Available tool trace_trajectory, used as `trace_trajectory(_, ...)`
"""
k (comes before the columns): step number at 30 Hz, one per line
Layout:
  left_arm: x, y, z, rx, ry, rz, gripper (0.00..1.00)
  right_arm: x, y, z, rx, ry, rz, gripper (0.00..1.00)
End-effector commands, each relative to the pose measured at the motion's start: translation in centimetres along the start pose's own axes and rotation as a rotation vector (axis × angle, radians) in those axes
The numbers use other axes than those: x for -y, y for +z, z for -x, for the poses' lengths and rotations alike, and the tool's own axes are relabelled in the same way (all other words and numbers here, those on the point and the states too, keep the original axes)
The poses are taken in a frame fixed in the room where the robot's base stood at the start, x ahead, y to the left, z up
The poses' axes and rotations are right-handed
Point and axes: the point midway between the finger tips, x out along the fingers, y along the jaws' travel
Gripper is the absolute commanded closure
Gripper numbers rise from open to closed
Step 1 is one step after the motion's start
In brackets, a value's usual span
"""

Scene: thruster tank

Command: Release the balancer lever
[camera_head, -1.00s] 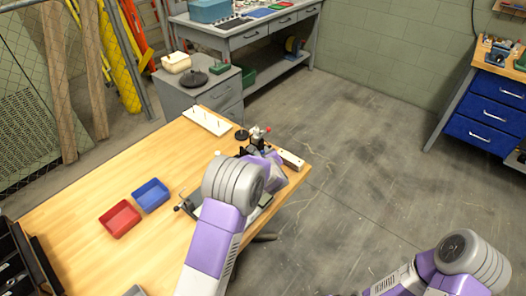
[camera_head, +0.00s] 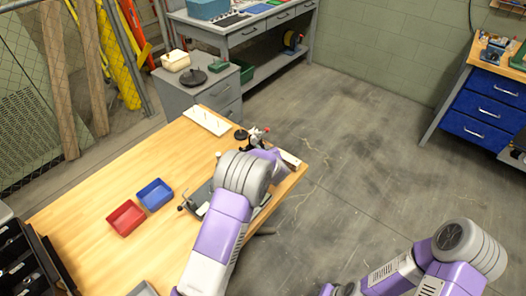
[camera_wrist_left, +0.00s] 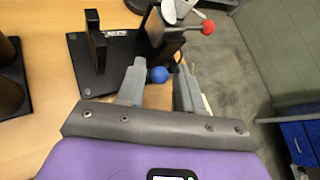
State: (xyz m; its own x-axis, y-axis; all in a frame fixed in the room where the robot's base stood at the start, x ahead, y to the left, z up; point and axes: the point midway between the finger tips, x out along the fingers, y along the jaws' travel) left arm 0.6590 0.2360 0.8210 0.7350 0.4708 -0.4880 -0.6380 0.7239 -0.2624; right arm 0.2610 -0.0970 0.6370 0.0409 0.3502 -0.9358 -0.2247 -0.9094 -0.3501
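A black fixture with a red-knobbed lever stands at the far right corner of the wooden table (camera_head: 95,205). The red knob (camera_head: 267,129) shows in the head view, and in the left wrist view (camera_wrist_left: 208,27) its rod points right. A blue ball knob (camera_wrist_left: 159,74) shows between my left fingers. I cannot tell which knob belongs to the balancer lever. My left gripper (camera_wrist_left: 160,66) is open, its fingers on either side of the blue knob; contact is not clear. My left arm hides most of this gripper in the head view. My right gripper is out of frame.
A black plate with an upright post (camera_wrist_left: 96,42) stands left of the fingers. Red (camera_head: 126,217) and blue (camera_head: 154,194) bins sit on the table's left part. A white pegged board (camera_head: 207,120) lies at the back edge.

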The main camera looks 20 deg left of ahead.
Motion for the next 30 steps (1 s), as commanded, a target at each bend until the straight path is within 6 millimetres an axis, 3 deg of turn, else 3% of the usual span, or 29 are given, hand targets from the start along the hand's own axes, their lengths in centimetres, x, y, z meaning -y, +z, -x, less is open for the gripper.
trace_trajectory(8,0.2,0.1,0.6,0.001,-0.004,0.002,0.64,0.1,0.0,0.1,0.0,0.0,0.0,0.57)
trace_trajectory(21,0.1,0.1,6.9,0.0,-0.003,0.001,0.64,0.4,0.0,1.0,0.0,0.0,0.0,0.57)
trace_trajectory(30,0.0,0.1,7.6,0.001,-0.001,0.001,0.64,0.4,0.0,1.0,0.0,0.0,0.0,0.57)
